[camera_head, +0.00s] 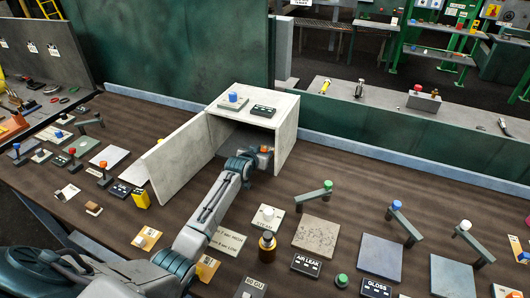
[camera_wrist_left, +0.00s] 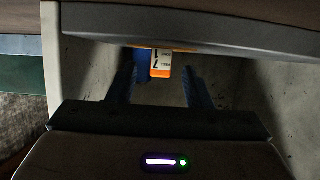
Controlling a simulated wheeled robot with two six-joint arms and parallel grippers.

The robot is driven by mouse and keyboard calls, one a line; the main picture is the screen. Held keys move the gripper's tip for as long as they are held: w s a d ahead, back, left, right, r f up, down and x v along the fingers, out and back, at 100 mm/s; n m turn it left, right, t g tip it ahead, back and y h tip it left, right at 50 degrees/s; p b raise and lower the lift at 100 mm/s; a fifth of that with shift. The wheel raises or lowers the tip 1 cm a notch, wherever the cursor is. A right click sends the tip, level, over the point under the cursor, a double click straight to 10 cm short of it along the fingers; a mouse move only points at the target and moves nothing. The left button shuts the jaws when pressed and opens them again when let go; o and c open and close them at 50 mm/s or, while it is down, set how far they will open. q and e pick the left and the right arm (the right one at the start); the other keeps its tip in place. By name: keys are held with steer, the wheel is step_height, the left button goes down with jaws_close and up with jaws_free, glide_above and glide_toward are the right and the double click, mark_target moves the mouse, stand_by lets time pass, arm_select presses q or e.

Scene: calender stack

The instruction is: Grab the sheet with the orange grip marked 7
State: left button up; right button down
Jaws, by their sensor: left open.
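A small white tag with orange ends (camera_wrist_left: 161,63) shows in the left wrist view, with dark marks that look like a 7. It hangs at the edge of a tan strip inside the grey cabinet (camera_head: 283,132). A bit of orange (camera_head: 265,149) shows at the cabinet opening in the head view, beside my gripper. My left gripper (camera_head: 256,160) reaches into the open cabinet. In the left wrist view its two dark fingers (camera_wrist_left: 160,80) are apart, one on each side of the tag, with nothing visibly clamped. The sheet itself is mostly hidden. My right gripper is out of view.
The cabinet door (camera_head: 178,160) stands open to the left of my arm. A brown bottle (camera_head: 267,246), levers and plates crowd the bench in front and right.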

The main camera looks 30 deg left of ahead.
arm_select(q)
jaws_close()
steer(key=shift+r, duration=0.1)
